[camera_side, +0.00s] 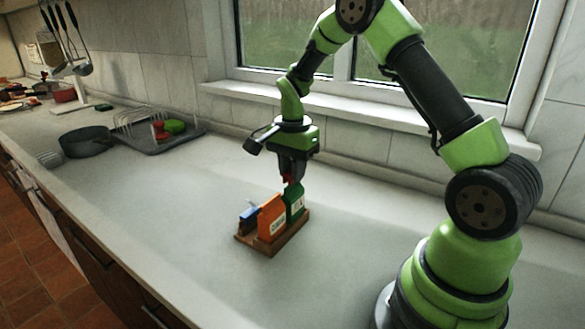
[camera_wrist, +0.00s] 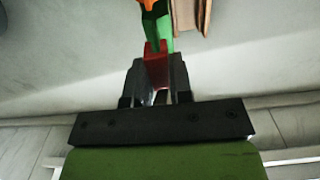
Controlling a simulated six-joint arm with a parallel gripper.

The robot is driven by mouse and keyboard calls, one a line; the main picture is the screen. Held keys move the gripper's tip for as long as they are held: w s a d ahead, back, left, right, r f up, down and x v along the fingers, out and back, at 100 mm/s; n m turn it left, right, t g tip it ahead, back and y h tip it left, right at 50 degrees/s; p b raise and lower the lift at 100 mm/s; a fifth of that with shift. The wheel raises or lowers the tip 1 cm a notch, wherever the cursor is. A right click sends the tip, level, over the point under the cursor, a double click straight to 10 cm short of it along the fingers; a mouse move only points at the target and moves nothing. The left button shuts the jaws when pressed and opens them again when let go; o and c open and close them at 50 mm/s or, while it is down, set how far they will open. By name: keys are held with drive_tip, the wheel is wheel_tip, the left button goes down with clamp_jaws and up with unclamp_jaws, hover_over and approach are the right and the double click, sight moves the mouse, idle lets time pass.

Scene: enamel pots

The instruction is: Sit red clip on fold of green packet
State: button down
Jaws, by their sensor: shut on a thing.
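The green packet (camera_side: 295,205) stands upright at the right end of a small wooden holder (camera_side: 271,244). My gripper (camera_side: 290,178) points down right above its top edge. It is shut on the red clip (camera_side: 288,180), only a small part of which shows in the side view. In the wrist view my gripper (camera_wrist: 155,85) has the red clip (camera_wrist: 155,62) between its fingers. The clip's far end meets the green packet (camera_wrist: 158,32) in that view. I cannot tell whether it sits over the fold or only touches it.
An orange packet (camera_side: 271,216) stands left of the green one, and a blue item (camera_side: 249,211) is at the holder's left end. A dark pan (camera_side: 86,141) and a dish rack (camera_side: 150,128) are farther left. The counter around the holder is clear.

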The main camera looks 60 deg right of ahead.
drive_tip(key=shift+f, duration=1.2)
drive_tip(key=c, duration=0.9)
unclamp_jaws()
drive_tip(key=shift+c, duration=0.2)
wheel_tip(320, 180, up, 10)
drive_tip(key=shift+f, duration=0.1)
drive_tip(key=s+a+r+n+t, duration=0.5)
drive_tip(key=s+a+r+n, duration=0.4)
drive_tip(key=s+a+r, duration=0.25)
drive_tip(key=s+a+n+t+y, duration=0.2)
drive_tip(key=s+a+n, duration=0.1)
drive_tip(key=s+n, duration=0.2)
drive_tip(key=shift+s+f, duration=0.2)
drive_tip(key=shift+s, duration=0.9)
